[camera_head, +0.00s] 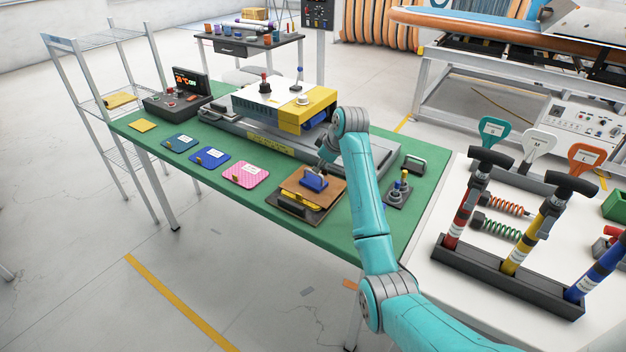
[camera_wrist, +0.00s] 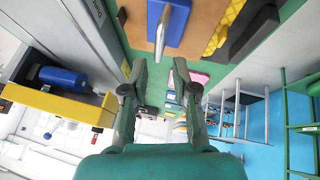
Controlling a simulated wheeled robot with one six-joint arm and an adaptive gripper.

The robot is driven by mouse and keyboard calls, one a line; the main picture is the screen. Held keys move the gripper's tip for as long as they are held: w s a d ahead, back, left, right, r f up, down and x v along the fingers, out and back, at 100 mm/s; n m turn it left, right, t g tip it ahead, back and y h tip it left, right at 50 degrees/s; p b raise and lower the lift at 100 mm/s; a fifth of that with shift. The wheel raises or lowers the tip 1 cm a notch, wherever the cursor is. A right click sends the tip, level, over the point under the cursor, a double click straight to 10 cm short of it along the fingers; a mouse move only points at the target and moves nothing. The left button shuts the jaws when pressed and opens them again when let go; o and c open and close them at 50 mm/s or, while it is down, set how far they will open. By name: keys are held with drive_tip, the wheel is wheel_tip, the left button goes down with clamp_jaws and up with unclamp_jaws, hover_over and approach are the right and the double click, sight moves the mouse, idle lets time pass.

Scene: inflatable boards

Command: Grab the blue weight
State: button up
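The blue weight (camera_head: 315,182) sits on a brown board (camera_head: 297,185) near the front edge of the green table. In the wrist view the blue weight (camera_wrist: 176,22) is at the top, with a narrow pale bar standing out from it towards my fingertips. My gripper (camera_head: 326,158) is just above and beside the weight in the head view. In the wrist view my gripper (camera_wrist: 159,68) has its two fingers apart with an empty gap, and the pale bar ends close to that gap. Whether a finger touches it cannot be told.
A yellow and white press (camera_head: 295,105) stands behind on the green table (camera_head: 205,180). Blue and pink pads (camera_head: 246,174) lie to the left. A small device with knobs (camera_head: 399,190) is to the right. A white table (camera_head: 455,285) with pumps adjoins.

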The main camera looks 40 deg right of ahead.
sight(314, 173)
drive_tip(key=shift+x, duration=3.85)
drive_tip(key=shift+r, duration=0.1)
clamp_jaws()
drive_tip(key=shift+d, duration=0.1)
